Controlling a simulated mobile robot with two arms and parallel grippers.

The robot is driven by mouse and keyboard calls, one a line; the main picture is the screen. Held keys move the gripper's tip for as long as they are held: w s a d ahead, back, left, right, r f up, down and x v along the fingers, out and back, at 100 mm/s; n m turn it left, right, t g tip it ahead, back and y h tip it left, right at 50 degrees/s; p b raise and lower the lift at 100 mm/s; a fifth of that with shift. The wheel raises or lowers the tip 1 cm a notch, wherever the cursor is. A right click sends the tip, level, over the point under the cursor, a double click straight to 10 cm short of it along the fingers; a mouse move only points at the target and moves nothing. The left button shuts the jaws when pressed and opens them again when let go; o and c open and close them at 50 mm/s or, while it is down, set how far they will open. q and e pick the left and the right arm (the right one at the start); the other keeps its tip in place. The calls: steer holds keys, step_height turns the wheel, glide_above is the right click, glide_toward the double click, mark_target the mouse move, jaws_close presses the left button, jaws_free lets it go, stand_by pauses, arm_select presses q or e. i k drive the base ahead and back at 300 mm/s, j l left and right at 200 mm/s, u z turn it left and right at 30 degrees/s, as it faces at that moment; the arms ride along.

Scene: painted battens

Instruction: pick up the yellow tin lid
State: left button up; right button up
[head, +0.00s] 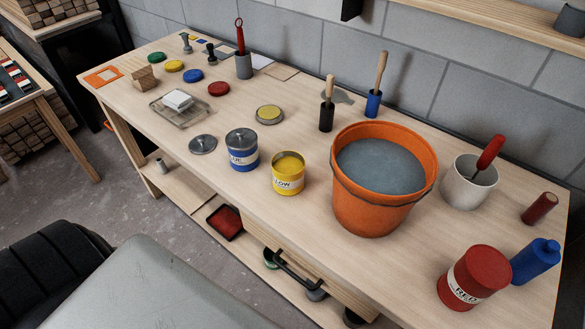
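The yellow tin (288,181) stands open on the bench, with yellow paint showing inside. Behind it, a shallow round metal lid (269,114) with a yellow face lies flat on the bench. A grey metal lid with a knob (202,145) lies left of the blue tin (242,156), which has a similar knobbed lid on it. The frame does not show for certain which of the two loose lids belongs to the yellow tin. Neither of my grippers is in view.
An orange bucket (363,212) of grey liquid stands right of the yellow tin. Two upright-handled tools, one black (327,116) and one blue (373,103), stand behind. A glass dish (181,112) and coloured discs are left. Bare bench surrounds the yellow-faced lid.

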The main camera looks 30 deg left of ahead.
mark_target(201, 144)
steer(key=u, duration=1.6)
